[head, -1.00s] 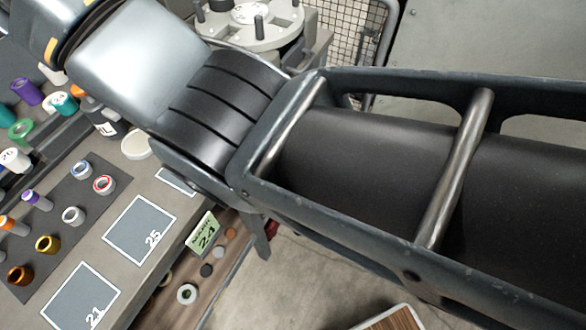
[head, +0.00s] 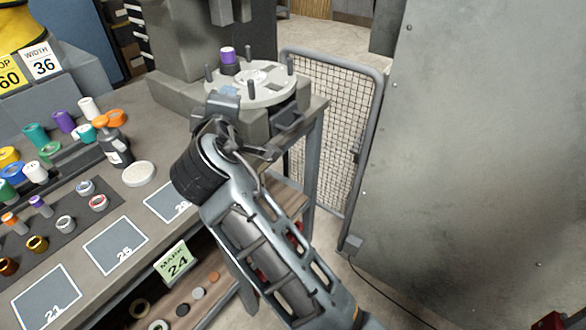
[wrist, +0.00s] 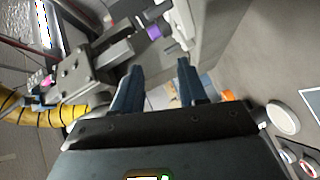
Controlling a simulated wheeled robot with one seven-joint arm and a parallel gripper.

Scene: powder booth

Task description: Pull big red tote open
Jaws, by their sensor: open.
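No whole red tote shows. In the head view a small red patch (head: 297,234) shows low beside the bench, mostly behind my arm, and another red bit (head: 552,321) is cut off at the bottom right. I cannot tell whether either is the big red tote. My gripper (wrist: 159,75) is open and empty in the wrist view, its two dark fingers apart. In the head view the end of my arm is at the bench's right end, in front of the turntable, and its fingertips are hard to make out.
The grey turntable (head: 262,84) carries a purple-capped spool (head: 228,57). Spools and a white disc (head: 139,174) stand on the bench at left. A mesh gate (head: 325,135) and a large grey panel (head: 480,130) stand at right. Small round pieces lie on the lower shelf.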

